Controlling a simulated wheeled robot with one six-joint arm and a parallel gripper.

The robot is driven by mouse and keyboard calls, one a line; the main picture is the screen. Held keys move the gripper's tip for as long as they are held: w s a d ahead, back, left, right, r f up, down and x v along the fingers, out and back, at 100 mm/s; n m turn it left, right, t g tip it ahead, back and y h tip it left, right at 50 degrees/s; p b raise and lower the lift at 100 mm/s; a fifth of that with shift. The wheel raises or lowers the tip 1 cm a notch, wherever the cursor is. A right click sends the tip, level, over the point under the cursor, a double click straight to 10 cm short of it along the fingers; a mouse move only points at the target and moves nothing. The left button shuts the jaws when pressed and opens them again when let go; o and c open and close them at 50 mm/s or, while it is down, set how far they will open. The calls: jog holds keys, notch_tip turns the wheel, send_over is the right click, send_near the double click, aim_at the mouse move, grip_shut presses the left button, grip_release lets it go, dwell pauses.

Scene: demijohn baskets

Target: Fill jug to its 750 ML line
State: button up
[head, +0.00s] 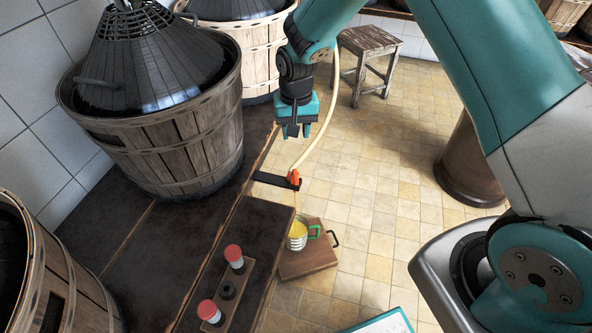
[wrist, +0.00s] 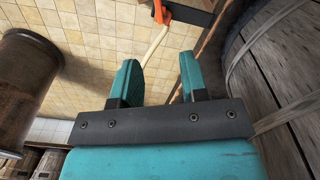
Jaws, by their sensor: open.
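The jug (head: 298,241) has a green handle and yellow liquid inside. It stands on a small wooden board; its marks are too small to read. A cream hose (head: 325,120) hangs down to an orange clamp (head: 294,177) at the end of a black bracket (head: 270,180). A thin yellow line runs from below the clamp into the jug. My gripper (head: 293,133) is open and empty, above the bracket and left of the hose. In the wrist view, the hose (wrist: 154,47) and the orange clamp (wrist: 158,12) show beyond my open fingers (wrist: 160,76); the jug is hidden.
A large basketed demijohn (head: 150,55) stands at the left, with other baskets behind and at lower left. A rack (head: 243,281) with red-capped pieces lies on the dark bench. A wooden stool (head: 368,42) stands at the back. Tiled floor lies open right of the bench.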

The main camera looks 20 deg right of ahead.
aim_at(296, 179)
jog(key=f, duration=1.8)
jog(key=shift+w+d+f+b, duration=0.2)
jog(key=shift+w+f+b, duration=0.05)
jog(key=shift+f+b, duration=0.15)
grip_shut()
